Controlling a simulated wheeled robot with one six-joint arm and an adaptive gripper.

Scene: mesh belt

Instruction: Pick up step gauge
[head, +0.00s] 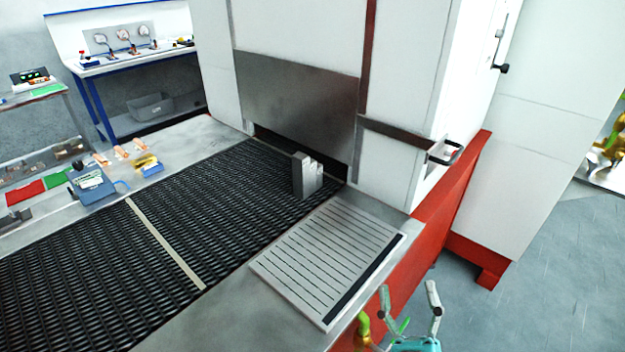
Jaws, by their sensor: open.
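The step gauge (307,176) is a grey metal block with stepped upright columns, tallest at the left. It stands upright on the black mesh belt (214,190), near the belt's right edge and close to the furnace opening. My gripper (409,292) is at the bottom right of the head view, with its two grey fingers spread apart and nothing between them. It is in front of the slatted grey plate and well apart from the step gauge. The lower part of the gripper is cut off by the frame's edge.
A slatted grey plate (328,254) lies between my gripper and the belt. The white furnace (300,35) with a metal front panel (297,103) rises behind the step gauge. A pale strip (165,243) crosses the belt. A blue-grey device (92,188) sits on the far ledge.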

